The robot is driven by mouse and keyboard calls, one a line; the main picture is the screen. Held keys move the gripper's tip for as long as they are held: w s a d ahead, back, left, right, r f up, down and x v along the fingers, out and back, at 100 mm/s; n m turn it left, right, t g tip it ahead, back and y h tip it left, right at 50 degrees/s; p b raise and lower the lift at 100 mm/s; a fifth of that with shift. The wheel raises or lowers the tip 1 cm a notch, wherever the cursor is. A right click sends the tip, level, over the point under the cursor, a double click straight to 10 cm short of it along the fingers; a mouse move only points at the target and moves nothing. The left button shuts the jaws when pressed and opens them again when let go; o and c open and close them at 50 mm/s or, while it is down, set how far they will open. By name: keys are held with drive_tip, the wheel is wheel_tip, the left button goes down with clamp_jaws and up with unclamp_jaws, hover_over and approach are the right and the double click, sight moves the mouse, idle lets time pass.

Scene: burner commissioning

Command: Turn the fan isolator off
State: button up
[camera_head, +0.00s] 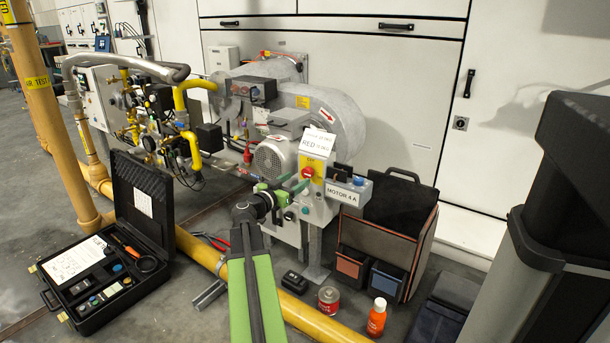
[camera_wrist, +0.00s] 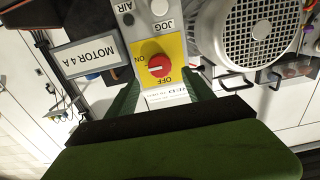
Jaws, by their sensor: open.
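The fan isolator is a red rotary knob (camera_head: 307,172) on a yellow plate, on the grey control box in front of the fan motor. In the wrist view the red knob (camera_wrist: 158,66) is seen upside down, with OFF and ON printed on the yellow plate (camera_wrist: 176,48). A pale mark on the knob appears to lie toward ON. My gripper (camera_head: 290,188) is open and empty near the box's front. In the wrist view its green fingers (camera_wrist: 162,88) stand either side of the plate's lower part, with the knob just beyond the tips. Contact cannot be told.
A white card (camera_head: 317,143) stands above the isolator, and a MOTOR 4 A label (camera_head: 345,192) sits to its right. JOG and AIR controls (camera_wrist: 160,8) share the panel. The fan motor (camera_head: 276,158) is close on the left. A tool bag (camera_head: 385,245) stands right.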

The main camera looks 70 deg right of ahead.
sight(306, 173)
drive_tip(key=x, duration=0.6)
drive_tip(key=shift+d, duration=0.15)
clamp_jaws()
